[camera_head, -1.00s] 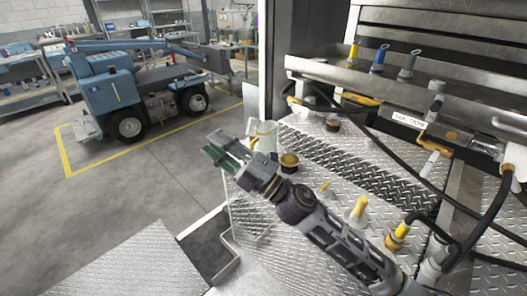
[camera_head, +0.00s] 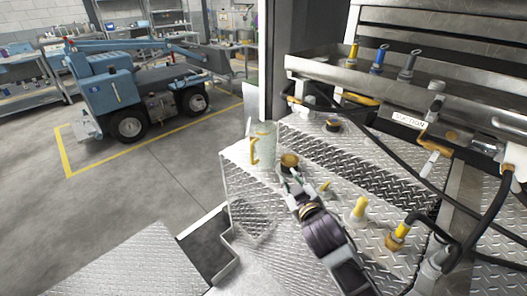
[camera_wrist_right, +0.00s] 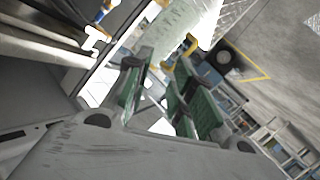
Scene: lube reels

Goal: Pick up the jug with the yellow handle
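The jug (camera_head: 264,150) is pale and translucent with a yellow handle on its left side. It stands upright at the far left corner of the diamond-plate surface. It also shows in the right wrist view (camera_wrist_right: 168,38), beyond the fingertips, with the yellow handle toward the gripper. My right gripper (camera_head: 287,178) is in front of the jug and a little to its right, partly hidden by its own wrist. In the right wrist view its green fingers (camera_wrist_right: 160,98) are spread with nothing between them. The gripper appears apart from the jug. My left gripper is not in view.
A brass cap (camera_head: 289,160) sits beside the jug. A yellow-topped funnel-like piece (camera_head: 359,209) and a yellow hose fitting (camera_head: 398,237) stand to the right. Black hoses cross the right side. A metal trough (camera_head: 330,70) runs behind. Open floor lies left.

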